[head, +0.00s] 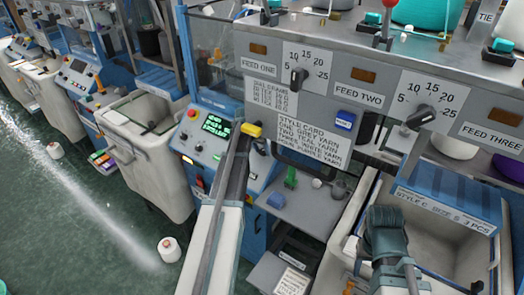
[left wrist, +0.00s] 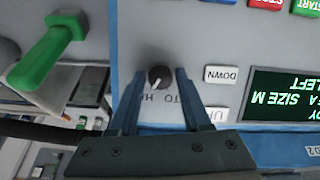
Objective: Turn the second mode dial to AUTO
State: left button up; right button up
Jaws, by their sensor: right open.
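The second mode dial (left wrist: 160,77) is a small black knob with a white pointer on a grey panel, seen upside down in the left wrist view. Its pointer is aimed toward the printed letters, of which "TO" and "H" show; the rest is hidden by my fingers. My left gripper (left wrist: 160,74) is open with one finger on each side of the dial; I cannot tell if they touch it. In the head view my left gripper (head: 246,146) covers the dial beside the green-lit screen (head: 215,127). My right gripper (head: 385,222) is open and empty above a bin.
DOWN (left wrist: 221,75) and UP (left wrist: 217,117) buttons lie close beside the dial. A green lever (left wrist: 45,52) stands on the other side. The sign board with two feed dials (head: 300,78) overhangs at the upper right. A grey-white bin (head: 470,240) stands at the right.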

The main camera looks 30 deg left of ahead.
pick_arm(q)
grip_shut()
jog(key=shift+n, duration=0.3)
jog(key=n+h, duration=0.1)
jog(key=n, duration=0.3)
jog(key=shift+a+f+b, duration=0.1)
jog(key=shift+a+b, duration=0.1)
jog(key=shift+b, duration=0.1)
jog(key=n+h, duration=0.1)
jog(key=n, duration=0.2)
jog(key=n+t+b, duration=0.1)
jog(key=n, duration=0.2)
jog(key=shift+s+a+h, duration=0.1)
jog(key=shift+s+h, duration=0.05)
jog(key=shift+h, duration=0.25)
jog(key=shift+n, duration=0.4)
jog(key=shift+o, duration=2)
grip_release()
